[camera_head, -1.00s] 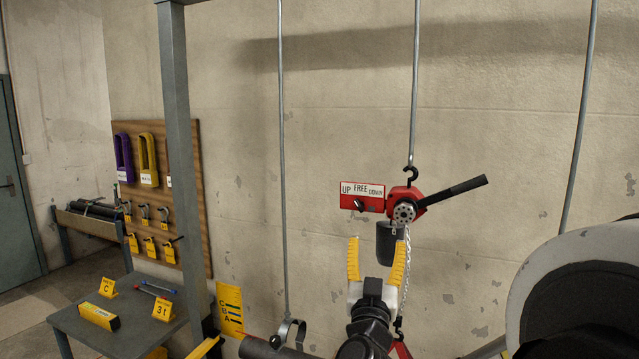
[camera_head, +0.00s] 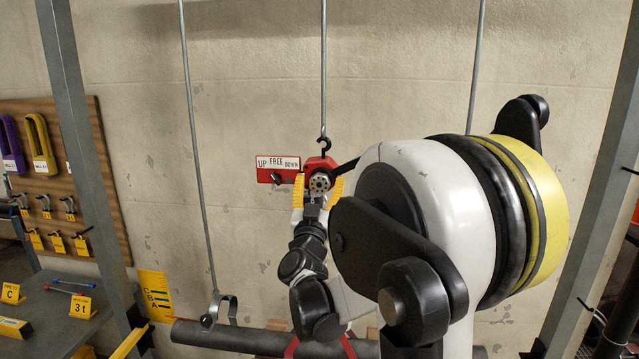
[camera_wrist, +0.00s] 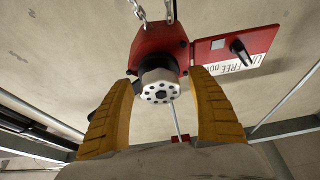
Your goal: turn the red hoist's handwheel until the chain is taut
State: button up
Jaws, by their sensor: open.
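The red hoist (camera_head: 313,164) hangs from a hook on a thin rod. Its pale, perforated handwheel (camera_head: 320,182) faces me and shows large in the wrist view (camera_wrist: 158,87). My gripper (camera_head: 317,189) is open, its yellow fingers on either side of the handwheel; the wrist view also shows the gripper (camera_wrist: 162,80) with gaps beside the wheel. I cannot tell whether either finger touches it. Two strands of chain (camera_wrist: 140,10) show at the top of the wrist view; their tension is unclear. A red selector plate (camera_head: 278,170) reads UP, FREE, DOWN. My arm hides the hoist's underside and most of its black lever (camera_head: 346,168).
A dark pipe (camera_head: 240,338) runs low behind my arm, near a hanging clamp ring (camera_head: 219,311). Grey posts (camera_head: 85,140) stand at both sides. A tool board (camera_head: 75,185) and a grey table (camera_head: 60,300) are at left. The wall around the hoist is bare.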

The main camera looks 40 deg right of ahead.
jog(key=c, duration=1.2)
jog(key=shift+a+m+g, duration=0.1)
jog(key=shift+m+g, duration=0.2)
jog(key=shift+m, duration=0.1)
jog(key=m+g+h, duration=0.1)
jog(key=m, duration=0.3)
jog(key=shift+g+b, duration=0.4)
jog(key=m+g+h, duration=0.1)
jog(key=m+g, duration=0.1)
jog(key=m, duration=0.3)
jog(key=m+g, duration=0.1)
jog(key=m, duration=0.2)
jog(key=m+g+p, duration=0.1)
jog(key=m+g, duration=0.1)
jog(key=m, duration=0.2)
jog(key=shift+y, duration=0.3)
